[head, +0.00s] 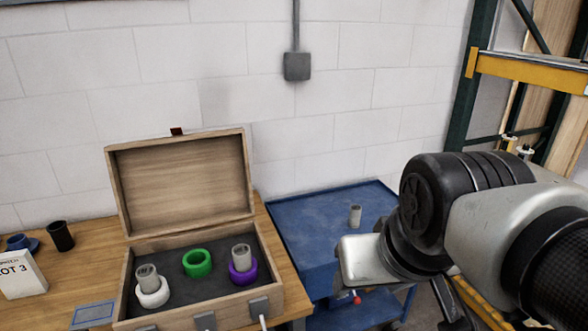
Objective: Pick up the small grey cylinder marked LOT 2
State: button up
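Three small grey cylinders show in the head view. One cylinder (355,215) stands upright on the blue cart top (310,218), just behind the end of my arm. A second cylinder (147,277) stands in a white ring (152,293) inside the open wooden box (180,186). A third cylinder (241,255) stands in a purple ring (243,274) in the same box. No LOT 2 marking is legible on any of them. My gripper (362,264) is at the cart's front right; its fingers are hidden or too unclear to judge, and I see nothing held.
A green ring (197,263) in the box is empty. A white card reading LOT 3 (22,275), a black cup (60,236) and a blue object (20,242) stand at left on the wooden table (85,262). A shelf rack (525,70) stands right. The cart's left half is clear.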

aim_at(148, 279)
jog(key=u, duration=0.7)
